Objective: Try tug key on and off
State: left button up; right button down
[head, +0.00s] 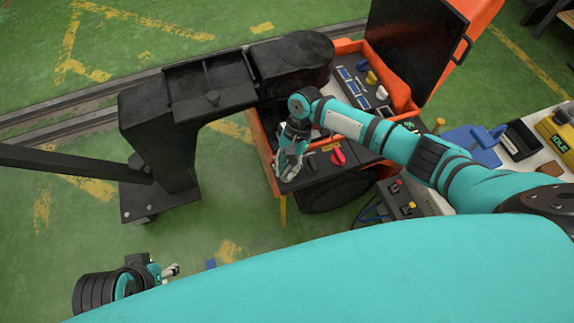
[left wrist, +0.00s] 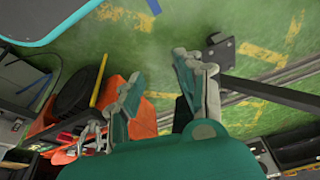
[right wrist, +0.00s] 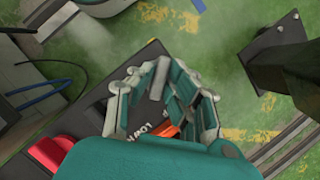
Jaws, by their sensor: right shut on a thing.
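The orange tug (head: 262,135) stands with its dark lid (head: 412,40) raised. My right gripper (head: 287,163) is over the near left corner of the tug's dark panel, left of a red knob (head: 338,156). In the right wrist view its fingers (right wrist: 163,95) are closed together around a small grey piece (right wrist: 158,78), which I take for the key. An orange and black tag (right wrist: 150,130) with white lettering shows below it, partly hidden by the fingers. I cannot tell whether the key sits in a lock. My left gripper (head: 172,270) is empty, its fingers (left wrist: 163,105) apart, over the floor.
A black arched machine (head: 160,130) stands left of the tug, with rails (head: 80,120) behind. A control box (head: 403,198) and a bench with a blue item (head: 472,145) and a yellow IDLE device (head: 557,130) are right. Green floor (head: 60,240) is clear at left.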

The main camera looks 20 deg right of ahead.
jog(key=n+p, duration=0.1)
jog(key=p, duration=0.2)
jog(key=shift+r, duration=0.25)
jog(key=shift+f+n+g+h+p, duration=0.15)
jog(key=shift+n+g+h+p, duration=0.3)
jog(key=shift+n+p, duration=0.6)
jog(key=shift+a+f+n+h, duration=0.1)
jog(key=shift+n+h, duration=0.15)
jog(key=shift+n, duration=0.6)
jog(key=n+h, duration=0.1)
jog(key=n, duration=0.1)
jog(key=n+g, duration=0.1)
jog(key=n, duration=0.2)
jog(key=shift+h, duration=0.4)
pick_arm(q)
notch_tip(320, 180, down, 20)
jog(key=s+g, duration=0.1)
jog(key=shift+s+f+p, duration=0.25)
jog(key=shift+s+p, duration=0.05)
jog(key=shift+s, duration=0.1)
pick_arm(e)
jog(key=shift+n, duration=0.5)
pick_arm(q)
jog(key=shift+w+r, duration=0.1)
jog(key=shift+w, duration=0.25)
